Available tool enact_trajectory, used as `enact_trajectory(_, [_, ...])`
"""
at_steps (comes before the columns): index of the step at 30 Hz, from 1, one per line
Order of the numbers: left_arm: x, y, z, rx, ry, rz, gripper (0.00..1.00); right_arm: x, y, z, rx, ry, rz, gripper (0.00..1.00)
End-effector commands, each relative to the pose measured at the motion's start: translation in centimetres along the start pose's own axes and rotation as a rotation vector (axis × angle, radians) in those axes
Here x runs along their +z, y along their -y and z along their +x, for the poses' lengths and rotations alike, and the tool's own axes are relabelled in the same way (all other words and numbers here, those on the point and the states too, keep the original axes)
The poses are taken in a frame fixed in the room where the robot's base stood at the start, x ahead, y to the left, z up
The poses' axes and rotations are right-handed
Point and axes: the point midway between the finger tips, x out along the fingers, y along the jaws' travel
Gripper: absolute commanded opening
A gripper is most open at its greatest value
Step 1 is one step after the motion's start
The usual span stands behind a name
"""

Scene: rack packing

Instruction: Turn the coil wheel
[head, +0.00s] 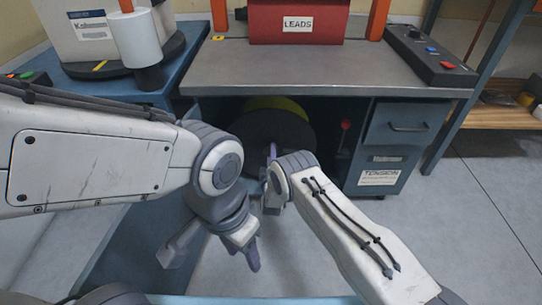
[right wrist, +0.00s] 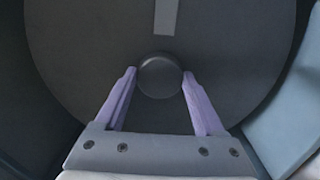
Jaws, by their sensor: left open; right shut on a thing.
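The coil wheel (head: 275,130) is a large dark disc in the shadowed bay under the bench, with a yellow disc edge (head: 285,103) behind it. In the right wrist view the wheel (right wrist: 230,65) fills most of the picture. It has a round dark knob (right wrist: 160,76) in its middle and a pale stripe (right wrist: 166,15) running straight up above the knob. My right gripper (right wrist: 160,80) is shut on the knob, with one purple finger on each side; in the head view its tip (head: 271,155) reaches the wheel's front. My left gripper (head: 210,257) is open and empty, low in front of the bench.
The grey bench top (head: 330,70) carries a red LEADS box (head: 298,22) and a dark control box (head: 430,55). A red-knobbed lever (head: 345,126) stands right of the wheel, beside a blue drawer cabinet (head: 400,130). Open floor (head: 460,220) lies at the right.

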Motion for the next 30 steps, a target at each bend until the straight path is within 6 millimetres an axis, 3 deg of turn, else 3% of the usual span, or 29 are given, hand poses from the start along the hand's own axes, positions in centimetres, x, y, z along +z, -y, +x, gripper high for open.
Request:
enact_trajectory(12, [0.01, 0.01, 0.13, 0.0, 0.0, 0.0, 0.5, -0.06, 0.14, -0.13, -0.005, -0.002, -0.194, 0.0])
enact_trajectory(29, [0.01, 0.01, 0.14, 0.0, 0.0, 0.0, 0.5, -0.07, 0.14, -0.14, -0.005, -0.002, -0.222, 0.0])
enact_trajectory(30, [0.01, 0.01, 0.14, 0.0, 0.0, 0.0, 0.5, -0.07, 0.14, -0.13, -0.005, -0.002, -0.221, 0.83])
